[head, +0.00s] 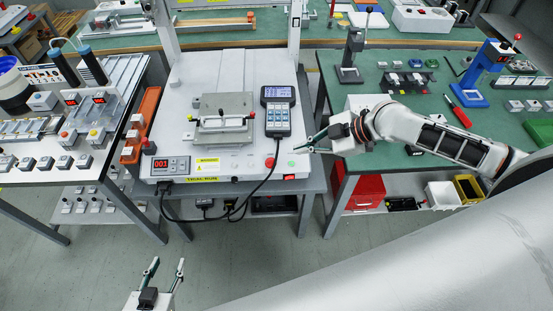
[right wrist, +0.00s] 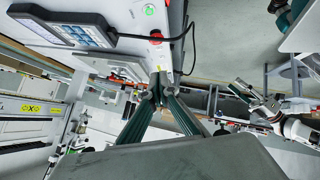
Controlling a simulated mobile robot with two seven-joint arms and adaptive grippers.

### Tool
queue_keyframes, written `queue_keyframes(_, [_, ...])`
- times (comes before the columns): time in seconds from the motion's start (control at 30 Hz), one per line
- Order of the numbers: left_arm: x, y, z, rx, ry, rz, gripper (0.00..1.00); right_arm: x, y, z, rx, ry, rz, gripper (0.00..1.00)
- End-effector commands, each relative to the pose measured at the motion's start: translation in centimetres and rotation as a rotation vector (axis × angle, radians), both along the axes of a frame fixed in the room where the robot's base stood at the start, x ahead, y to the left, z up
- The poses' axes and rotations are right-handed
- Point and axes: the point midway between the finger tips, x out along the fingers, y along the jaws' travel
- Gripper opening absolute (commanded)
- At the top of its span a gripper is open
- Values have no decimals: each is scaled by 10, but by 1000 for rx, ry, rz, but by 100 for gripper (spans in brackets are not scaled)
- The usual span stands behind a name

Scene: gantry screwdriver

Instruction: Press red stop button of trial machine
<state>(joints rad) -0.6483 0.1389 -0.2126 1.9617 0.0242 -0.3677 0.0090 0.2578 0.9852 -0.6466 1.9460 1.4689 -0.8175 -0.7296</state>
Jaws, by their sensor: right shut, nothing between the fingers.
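The trial machine is a white bench unit (head: 235,85) with a clamped grey plate, a pendant and a front panel. Its red stop button (head: 270,162) is at the right of the front panel, left of a green button (head: 291,163). In the right wrist view the red button (right wrist: 156,36) shows just beyond my fingertips, the green one (right wrist: 149,10) above it. My right gripper (head: 299,149) is shut and empty, close to the panel's right end and apart from the red button in the picture. My left gripper (head: 168,266) is open and empty over the floor in front.
The pendant (head: 278,112) stands behind the red button, and its black cable (head: 258,185) loops down across the panel front. A red rocker switch (head: 289,177) is below the buttons. Green-topped tables (head: 420,105) lie right and behind; a table with small button boxes (head: 60,165) is left.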

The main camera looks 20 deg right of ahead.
Motion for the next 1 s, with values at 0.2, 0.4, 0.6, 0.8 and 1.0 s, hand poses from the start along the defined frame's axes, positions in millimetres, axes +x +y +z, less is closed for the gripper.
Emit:
queue_keyframes(0.2, [0,0,1,0,0,0,40,8,11,-11,3,1,-1,0])
queue_keyframes(0.4, [0,0,3,0,0,0,40,22,33,-32,5,1,-1,0])
queue_keyframes(0.6, [0,0,4,0,0,0,40,38,55,-57,4,2,-2,0])
queue_keyframes(0.8, [0,0,2,0,0,0,40,50,59,-85,2,4,-4,0])
queue_keyframes(1.0, [0,0,1,0,0,0,40,56,57,-100,1,1,-1,0])
